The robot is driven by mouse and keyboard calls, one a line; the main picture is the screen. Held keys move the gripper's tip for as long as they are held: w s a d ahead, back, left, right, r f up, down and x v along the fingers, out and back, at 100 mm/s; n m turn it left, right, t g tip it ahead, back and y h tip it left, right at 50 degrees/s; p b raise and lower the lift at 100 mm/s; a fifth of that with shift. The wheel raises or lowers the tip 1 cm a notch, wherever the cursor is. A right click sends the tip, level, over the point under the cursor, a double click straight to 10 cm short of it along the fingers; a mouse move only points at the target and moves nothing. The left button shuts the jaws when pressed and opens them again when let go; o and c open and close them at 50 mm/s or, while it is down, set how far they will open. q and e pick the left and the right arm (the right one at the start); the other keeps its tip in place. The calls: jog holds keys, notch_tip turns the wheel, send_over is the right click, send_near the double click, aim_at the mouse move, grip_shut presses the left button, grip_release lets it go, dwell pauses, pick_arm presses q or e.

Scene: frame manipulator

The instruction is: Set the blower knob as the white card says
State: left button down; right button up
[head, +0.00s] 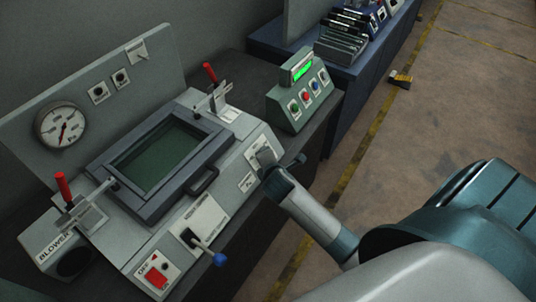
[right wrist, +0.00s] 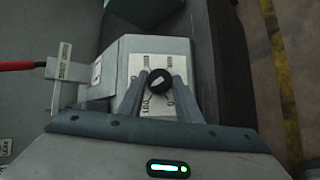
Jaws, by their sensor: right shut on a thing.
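The black knob (right wrist: 158,82) sits on a white dial plate (right wrist: 150,64) in the right wrist view. A pale slanted mark shows on its face; the dial lettering is too small to read. My right gripper (right wrist: 160,80) is shut on the knob, one finger on each side. In the head view my right gripper (head: 274,170) reaches down to the right front of the grey machine and hides the knob. A small white label (head: 246,182) lies just left of it; I cannot read it or tell whether it is the card. My left gripper is not in view.
Red-handled clamps (head: 64,188) flank the framed window (head: 160,158). A blue-tipped lever (head: 219,258) and a red switch (head: 157,276) are on the front. A green button box (head: 304,96) stands behind on the right. Open floor (head: 445,85) is at right.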

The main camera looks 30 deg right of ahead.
jog(key=m+g, duration=0.1)
jog(key=m, duration=0.1)
jog(key=m+g, duration=0.1)
jog(key=shift+w+r+m+g+y, duration=0.25)
jog(key=shift+m+g+y, duration=0.05)
jog(key=shift+m, duration=0.1)
jog(key=shift+d+m+g+y, duration=0.15)
jog(key=shift+m+g+y, duration=0.25)
jog(key=shift+m+g, duration=0.4)
jog(key=o, duration=1)
jog(key=shift+o, duration=0.2)
jog(key=shift+r, duration=0.15)
jog(key=v, duration=1.7)
jog(key=shift+s, duration=0.15)
